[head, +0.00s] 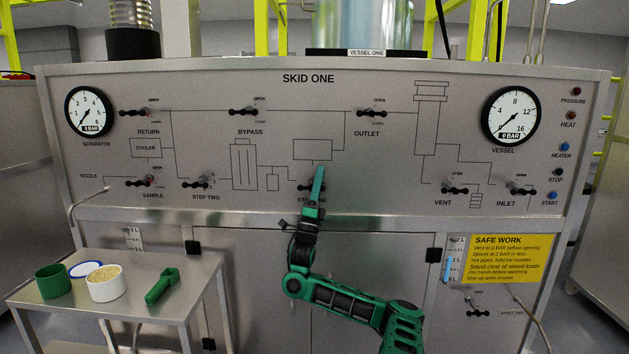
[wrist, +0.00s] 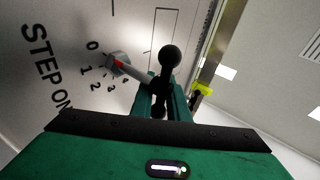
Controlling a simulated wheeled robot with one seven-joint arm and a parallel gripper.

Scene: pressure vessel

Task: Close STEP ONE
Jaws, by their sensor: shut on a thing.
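The STEP ONE valve handle (head: 306,187) is on the lower middle of the SKID ONE panel, mostly hidden behind my gripper (head: 317,184) in the head view. In the wrist view, it is a black bar with ball ends (wrist: 169,57) on a grey stem. My green gripper (wrist: 165,98) is shut on this bar. A red mark (wrist: 119,62) shows on the hub, beside a printed scale with 0, 1, 2 and higher figures. The mark lies on the 0 and 1 side, but I cannot tell its exact reading. The STEP ONE label (wrist: 45,65) shows at left.
STEP TWO handle (head: 200,184) is to the left, VENT handle (head: 454,189) and INLET handle (head: 520,190) to the right. The separator gauge (head: 89,112) and vessel gauge (head: 511,115) read near 0. A side table (head: 125,303) holds cups and a green scoop (head: 162,285).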

